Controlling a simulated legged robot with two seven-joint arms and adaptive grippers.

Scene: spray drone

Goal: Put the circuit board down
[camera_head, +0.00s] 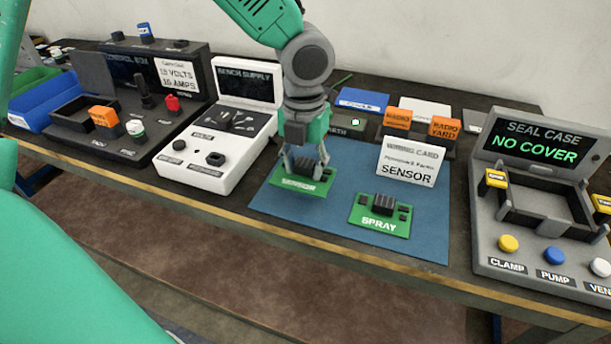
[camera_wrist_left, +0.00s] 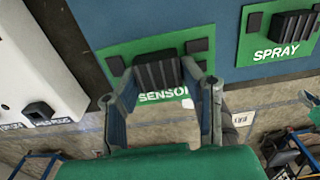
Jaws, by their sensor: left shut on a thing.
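The green SENSOR circuit board (camera_head: 302,186) is at the left part of the blue mat (camera_head: 342,226) in the head view. My left gripper (camera_head: 305,172) points down over it, with its fingers around the black block on the board. In the left wrist view the fingers (camera_wrist_left: 165,100) are on either side of that block, and the SENSOR board (camera_wrist_left: 168,48) shows beneath. I cannot tell whether the board touches the mat. The green SPRAY board (camera_head: 380,214) lies flat on the mat to the right; it also shows in the left wrist view (camera_wrist_left: 270,45).
A white card reading SENSOR (camera_head: 409,165) stands behind the boards. The white bench supply (camera_head: 218,142) is left of the mat. The grey seal case (camera_head: 545,200), reading NO COVER, stands at the right.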

